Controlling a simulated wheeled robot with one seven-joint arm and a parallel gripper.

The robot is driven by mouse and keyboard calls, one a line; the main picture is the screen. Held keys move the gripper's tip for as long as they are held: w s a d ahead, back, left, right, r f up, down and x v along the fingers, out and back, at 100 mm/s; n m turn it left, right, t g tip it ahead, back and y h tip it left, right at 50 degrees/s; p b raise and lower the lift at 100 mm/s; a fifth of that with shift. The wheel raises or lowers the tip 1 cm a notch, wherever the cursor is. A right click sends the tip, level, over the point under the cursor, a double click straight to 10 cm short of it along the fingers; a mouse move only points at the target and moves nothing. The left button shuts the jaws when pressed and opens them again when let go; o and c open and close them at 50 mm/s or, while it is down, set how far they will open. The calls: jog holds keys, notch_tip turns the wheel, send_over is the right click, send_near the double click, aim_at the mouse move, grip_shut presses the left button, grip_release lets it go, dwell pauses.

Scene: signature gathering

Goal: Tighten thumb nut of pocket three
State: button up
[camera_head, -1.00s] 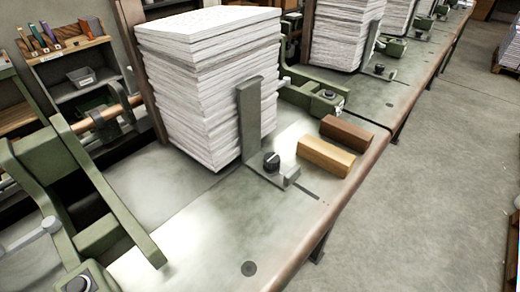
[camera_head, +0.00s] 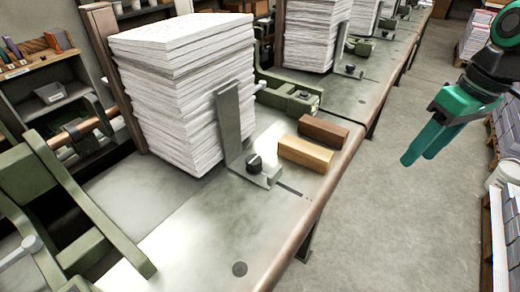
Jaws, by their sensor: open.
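A black thumb nut (camera_head: 255,163) sits on the foot of a grey upright stop bracket (camera_head: 229,120). The bracket stands against the front of the nearest tall paper stack (camera_head: 180,85). Which pocket number this is cannot be read. Farther along the bench, more pockets with stacks show similar dark knobs, such as one (camera_head: 350,69) by the second stack (camera_head: 311,30). My gripper (camera_head: 417,160) is teal, hangs over the floor aisle at the right, away from the bench, and points down-left. It is open and empty; its fingers overlap in this view.
Two wooden blocks, one dark brown (camera_head: 323,130) and one lighter (camera_head: 305,154), lie beside the nut near the bench edge. Green machine arms (camera_head: 95,205) stand at the left. A shelf (camera_head: 60,95) is behind them. The floor aisle (camera_head: 380,215) is clear.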

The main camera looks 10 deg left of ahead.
jog(key=w+a+r+n+g+y, duration=0.15)
jog(key=a+n, duration=0.25)
jog(key=a, duration=0.4)
jog(key=w+a+r+n+t, duration=0.15)
jog(key=a+n, duration=0.25)
jog(key=a, duration=0.4)
jog(key=n+g, duration=0.3)
jog(key=n, duration=0.6)
send_near(256, 159)
jog(key=shift+y, duration=0.35)
jog(key=x, duration=0.8)
jog(key=shift+d+f, duration=0.1)
jog(key=shift+d, duration=0.15)
jog(key=c, duration=1)
